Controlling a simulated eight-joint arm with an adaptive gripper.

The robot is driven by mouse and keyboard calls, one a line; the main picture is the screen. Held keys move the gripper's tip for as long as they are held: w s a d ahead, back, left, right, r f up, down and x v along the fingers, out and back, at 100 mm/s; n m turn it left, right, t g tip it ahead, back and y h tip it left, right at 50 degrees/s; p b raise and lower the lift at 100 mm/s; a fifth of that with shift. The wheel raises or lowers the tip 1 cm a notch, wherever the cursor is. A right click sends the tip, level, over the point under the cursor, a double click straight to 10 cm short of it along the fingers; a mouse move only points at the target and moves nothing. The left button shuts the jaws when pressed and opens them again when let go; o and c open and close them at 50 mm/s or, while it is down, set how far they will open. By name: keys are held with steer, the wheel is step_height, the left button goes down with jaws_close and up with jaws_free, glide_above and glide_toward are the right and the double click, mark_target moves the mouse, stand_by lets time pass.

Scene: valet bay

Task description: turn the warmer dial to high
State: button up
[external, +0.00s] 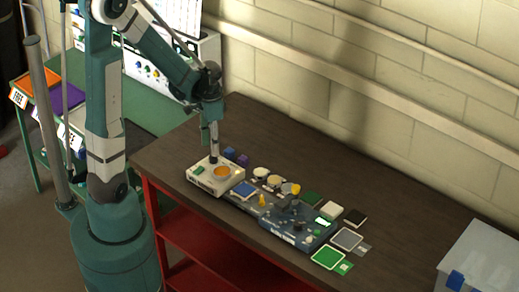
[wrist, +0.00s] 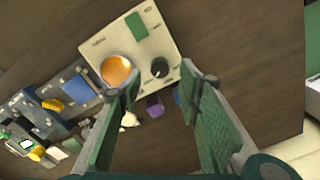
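The warmer (external: 206,181) is a cream box with an orange round plate (external: 221,171) and a green patch on top, at the table's left part. In the wrist view the warmer (wrist: 112,42) fills the upper middle, with its orange plate (wrist: 117,71) at left. Its dial (wrist: 159,67) is a small black knob; its setting is too small to read. My gripper (wrist: 166,88) is open and empty, its green-padded fingers on either side below the dial in the picture. In the external view my gripper (external: 213,152) points down over the warmer's back edge and hides the dial.
Blue and purple blocks (external: 237,156) stand close behind the warmer. A dark blue board (external: 282,230) with several small parts lies to its right. Green and grey cards lie farther right. A pale bin (external: 484,262) stands at the right edge. The table behind is clear.

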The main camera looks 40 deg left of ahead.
mark_target(215, 158)
steer(key=shift+f, duration=2.5)
steer(key=c, duration=0.9)
